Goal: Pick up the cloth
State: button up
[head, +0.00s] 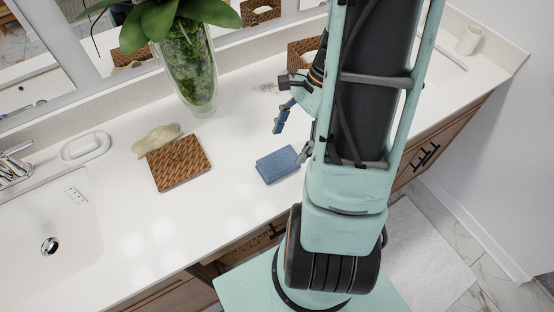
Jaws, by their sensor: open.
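A crumpled beige cloth (157,138) lies on the white counter at left, against the far edge of a brown woven mat. A blue rectangular piece (277,165), a sponge or a folded cloth, lies flat on the counter near the middle. My gripper (293,132) is open and empty, just beyond the blue piece in the picture and well to the right of the beige cloth. My arm hides part of the gripper; its exact height above the counter is hard to tell.
The brown woven mat (180,166) lies on the counter (225,225). A glass vase (190,75) with a plant stands behind it. A soap dish (85,147) and sink (45,235) are at left. A woven basket (303,54) and white cup (468,40) stand at the back.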

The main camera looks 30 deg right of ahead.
aim_at(281, 160)
jog(key=shift+x, duration=3.45)
jog(key=shift+w+d, duration=0.1)
jog(key=shift+c, duration=0.6)
jog(key=c, duration=1.1)
jog(key=shift+c, duration=0.2)
jog(key=shift+r, duration=0.1)
